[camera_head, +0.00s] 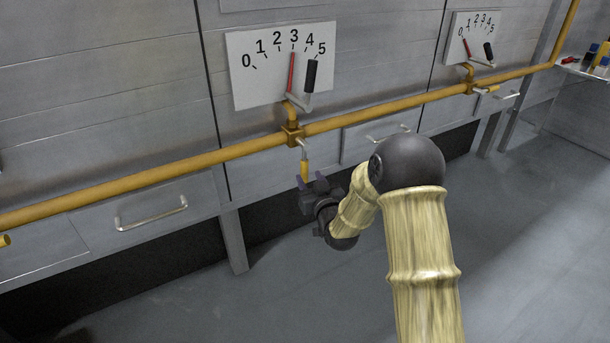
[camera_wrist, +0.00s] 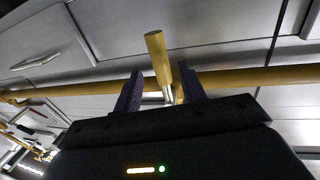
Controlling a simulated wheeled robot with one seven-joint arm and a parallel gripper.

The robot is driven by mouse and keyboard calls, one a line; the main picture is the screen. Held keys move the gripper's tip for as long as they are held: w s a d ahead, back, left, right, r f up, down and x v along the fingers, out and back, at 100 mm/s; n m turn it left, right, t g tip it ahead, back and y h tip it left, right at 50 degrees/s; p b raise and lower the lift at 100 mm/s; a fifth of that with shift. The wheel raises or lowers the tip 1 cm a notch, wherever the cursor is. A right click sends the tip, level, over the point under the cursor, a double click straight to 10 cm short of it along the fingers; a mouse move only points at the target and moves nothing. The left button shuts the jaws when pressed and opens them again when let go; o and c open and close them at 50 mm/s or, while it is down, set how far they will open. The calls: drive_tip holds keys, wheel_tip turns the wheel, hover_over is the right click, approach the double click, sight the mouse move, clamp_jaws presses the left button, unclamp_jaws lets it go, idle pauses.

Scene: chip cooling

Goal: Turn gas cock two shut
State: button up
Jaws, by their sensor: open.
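A gas cock (camera_head: 304,168) with a yellow-tipped lever sits on the yellow pipe, below the middle dial. Its lever hangs down, roughly across the pipe. I see no number on it. My gripper (camera_head: 312,184) is open just below and beside the lever end in the head view. In the wrist view the lever (camera_wrist: 157,55) appears between the two open fingers of my gripper (camera_wrist: 160,72), its metal stem nearer the right finger. I cannot tell whether a finger touches it. Another cock (camera_head: 487,90) at right has its lever along the pipe.
The yellow pipe (camera_head: 200,160) runs along grey cabinets. The middle dial (camera_head: 280,65) has its red needle near 3; the right dial (camera_head: 472,38) has its red needle near 0. Drawer handles (camera_head: 152,213) jut out. A yellow end (camera_head: 5,240) shows at far left. The floor is clear.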

sight(305, 172)
drive_tip(key=shift+b+x, duration=0.8)
drive_tip(key=shift+x, duration=1.8)
drive_tip(key=c, duration=0.8)
drive_tip(key=shift+a, duration=0.1)
clamp_jaws()
